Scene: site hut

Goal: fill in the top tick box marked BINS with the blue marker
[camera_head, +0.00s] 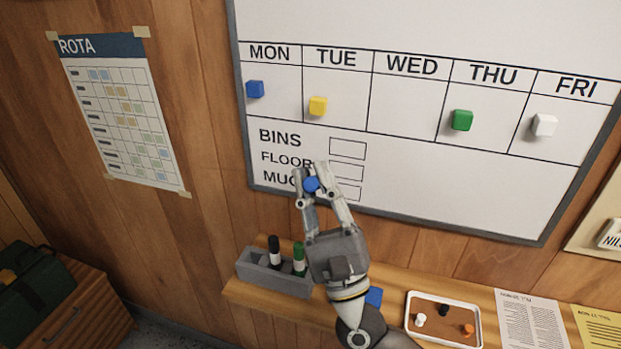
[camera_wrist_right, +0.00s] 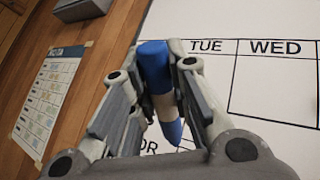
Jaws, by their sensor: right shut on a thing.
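The whiteboard (camera_head: 415,175) carries three tick boxes at its lower left, labelled BINS, FLOOR and a third word partly hidden by my gripper. The top box, beside BINS (camera_head: 347,149), is an empty black outline. My right gripper (camera_head: 312,175) is shut on the blue marker (camera_head: 311,184), in front of the board by the lower labels, below and left of the BINS box. In the right wrist view the marker (camera_wrist_right: 163,105) has blue ends and a white middle, and sits between the fingers. I cannot tell whether it touches the board. My left gripper is not in view.
Coloured magnets sit in the day row above, including a yellow one (camera_head: 318,106). Below, a shelf (camera_head: 395,284) bears a grey holder (camera_head: 262,275) with black and green markers, a white-rimmed tray (camera_head: 443,341) and papers. A rota sheet (camera_head: 125,115) hangs left.

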